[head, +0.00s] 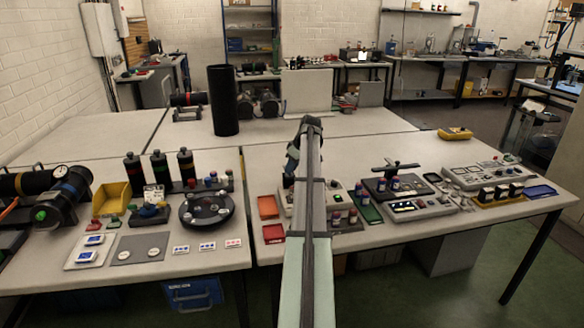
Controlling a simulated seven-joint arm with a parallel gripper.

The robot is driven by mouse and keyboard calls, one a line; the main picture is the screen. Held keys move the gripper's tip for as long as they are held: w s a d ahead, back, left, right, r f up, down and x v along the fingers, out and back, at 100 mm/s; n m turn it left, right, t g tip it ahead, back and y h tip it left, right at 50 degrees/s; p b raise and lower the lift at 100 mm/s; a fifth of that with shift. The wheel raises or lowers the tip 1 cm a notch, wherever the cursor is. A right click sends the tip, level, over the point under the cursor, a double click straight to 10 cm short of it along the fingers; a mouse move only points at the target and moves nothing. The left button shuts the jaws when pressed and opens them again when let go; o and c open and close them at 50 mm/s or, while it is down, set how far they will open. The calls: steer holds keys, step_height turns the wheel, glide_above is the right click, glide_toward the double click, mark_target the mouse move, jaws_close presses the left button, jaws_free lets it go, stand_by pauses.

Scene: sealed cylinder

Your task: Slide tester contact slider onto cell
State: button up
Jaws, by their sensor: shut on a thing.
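My arm reaches up the middle of the head view and bends down at its far end. My gripper (290,178) shows only in part, left of the arm, over the left end of a pale tester panel (285,203). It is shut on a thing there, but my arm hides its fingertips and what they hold. I cannot make out the contact slider. Small cells with red and blue ends (352,216) stand upright on the panel right of my arm. Which cell belongs to the slider cannot be told.
A red tray (268,207) lies left of the tester, a green tray (371,214) right of it. A second tester panel (420,207) stands further right. A round dark carousel (206,209) and a tall black cylinder (222,100) stand left.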

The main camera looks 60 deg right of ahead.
jaws_close()
steer(key=s+a, duration=0.4)
steer(key=shift+s+a, duration=0.3)
steer(key=shift+s, duration=0.05)
steer(key=o, duration=0.7)
jaws_free()
steer(key=shift+o, duration=0.2)
steer(key=v, duration=1.4)
steer(key=shift+f, duration=0.1)
